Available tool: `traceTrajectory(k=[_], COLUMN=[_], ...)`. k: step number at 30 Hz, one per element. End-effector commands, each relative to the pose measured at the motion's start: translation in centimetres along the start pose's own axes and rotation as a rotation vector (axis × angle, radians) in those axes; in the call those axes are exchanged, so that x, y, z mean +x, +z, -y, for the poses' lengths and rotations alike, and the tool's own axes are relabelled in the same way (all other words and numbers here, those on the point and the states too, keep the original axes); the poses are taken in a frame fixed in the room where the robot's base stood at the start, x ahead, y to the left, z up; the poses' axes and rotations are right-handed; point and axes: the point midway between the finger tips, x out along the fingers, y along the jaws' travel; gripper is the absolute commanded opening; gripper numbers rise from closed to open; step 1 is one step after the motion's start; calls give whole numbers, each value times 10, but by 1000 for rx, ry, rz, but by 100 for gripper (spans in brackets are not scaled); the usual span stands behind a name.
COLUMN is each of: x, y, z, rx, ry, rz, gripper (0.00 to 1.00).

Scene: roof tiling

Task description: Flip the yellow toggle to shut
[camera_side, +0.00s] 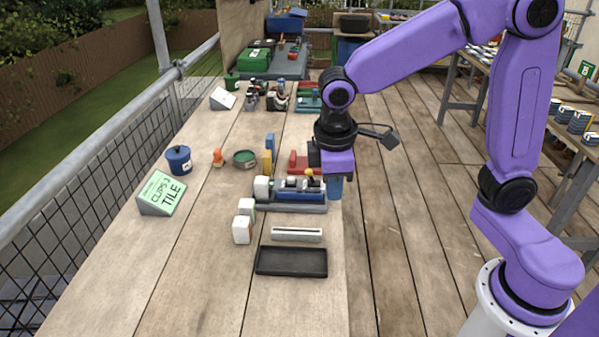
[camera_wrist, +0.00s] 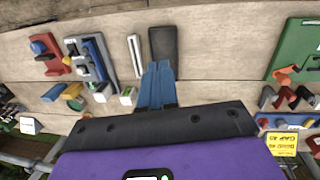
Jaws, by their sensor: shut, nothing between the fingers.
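The yellow toggle (camera_side: 309,172) shows as a small yellow knob at the right end of a blue fixture (camera_side: 302,195) on a grey base, in the side view. Whether it is thrown is too small to tell. The same fixture lies left of my fingers in the wrist view (camera_wrist: 98,58). My gripper (camera_side: 335,195) is beside the fixture's right end, at the bench edge in the side view. Its blue fingers (camera_wrist: 157,72) are shut with nothing between them, and in the wrist view they appear in front of the black tray.
A black tray (camera_side: 291,262) and a white slotted bar (camera_side: 297,234) lie in front of the fixture. White boxes (camera_side: 242,230) stand at its left. A red fixture (camera_side: 293,163) and upright yellow and blue blocks (camera_side: 267,163) stand behind. A green sign (camera_side: 162,194) is at left.

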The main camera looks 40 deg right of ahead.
Motion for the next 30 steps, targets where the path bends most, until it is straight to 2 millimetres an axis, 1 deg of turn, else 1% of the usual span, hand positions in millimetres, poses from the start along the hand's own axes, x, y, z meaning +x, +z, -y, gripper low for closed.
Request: traceTrajectory(k=[1,6,12,15,19,24,30], x=[2,11,25,35,48,68,94], y=[-13,-49,-84,-98,-114,-127,-133], z=[-9,-40,-80,-100,-127,-162,-199], rx=[19,81,154,192,241,307,383], ry=[9,39,75,91,113,141,169], rz=[10,43,86,108,137,180,230], gripper=[0,0,0,0,0,0,0])
